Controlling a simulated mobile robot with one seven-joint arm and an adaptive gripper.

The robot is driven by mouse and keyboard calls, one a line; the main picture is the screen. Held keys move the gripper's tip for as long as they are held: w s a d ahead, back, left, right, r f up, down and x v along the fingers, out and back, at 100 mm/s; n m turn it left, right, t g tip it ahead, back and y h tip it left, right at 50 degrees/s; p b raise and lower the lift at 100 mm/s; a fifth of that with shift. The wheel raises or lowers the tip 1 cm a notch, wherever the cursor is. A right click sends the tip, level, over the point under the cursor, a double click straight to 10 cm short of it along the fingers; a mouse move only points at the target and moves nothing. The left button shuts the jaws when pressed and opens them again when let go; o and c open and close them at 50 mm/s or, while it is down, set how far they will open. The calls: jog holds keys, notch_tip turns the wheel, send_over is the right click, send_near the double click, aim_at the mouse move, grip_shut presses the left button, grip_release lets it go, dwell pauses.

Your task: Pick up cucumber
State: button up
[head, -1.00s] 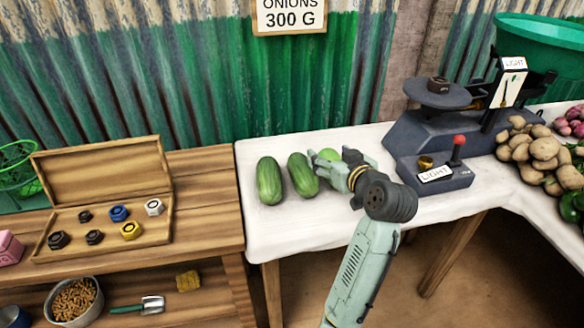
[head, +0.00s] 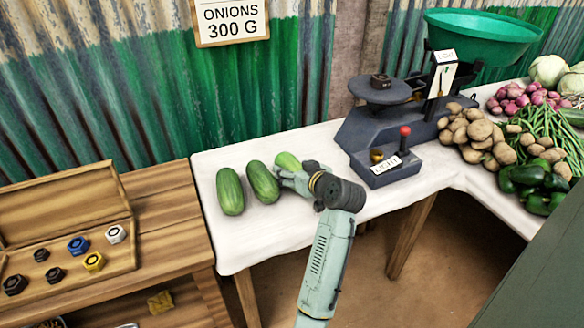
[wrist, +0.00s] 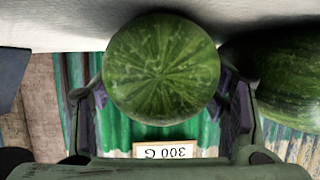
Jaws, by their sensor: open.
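Three green cucumbers lie side by side on the white cloth: a left one (head: 230,191), a middle one (head: 263,182) and a right one (head: 288,161). My gripper (head: 287,175) is at the right cucumber and hides much of it in the head view. In the wrist view, which is upside down, the round end of a cucumber (wrist: 161,65) is between my two open fingers, one on each side. I cannot tell whether either finger touches it. A neighbouring cucumber (wrist: 285,85) lies close beside the finger at the picture's right.
A dark scale (head: 375,130) with a green bowl (head: 485,38) stands right of my gripper. Potatoes (head: 478,140), onions and peppers lie further right. A wooden bench with a box of weights (head: 65,235) is at left. A corrugated wall stands behind the table.

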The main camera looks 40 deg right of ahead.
jog(key=shift+w+d+f, duration=0.1)
jog(key=shift+w+f, duration=0.15)
jog(key=shift+w, duration=0.3)
jog(key=shift+c, duration=0.6)
jog(key=c, duration=1)
jog(key=shift+r, duration=0.1)
jog(key=shift+c, duration=0.2)
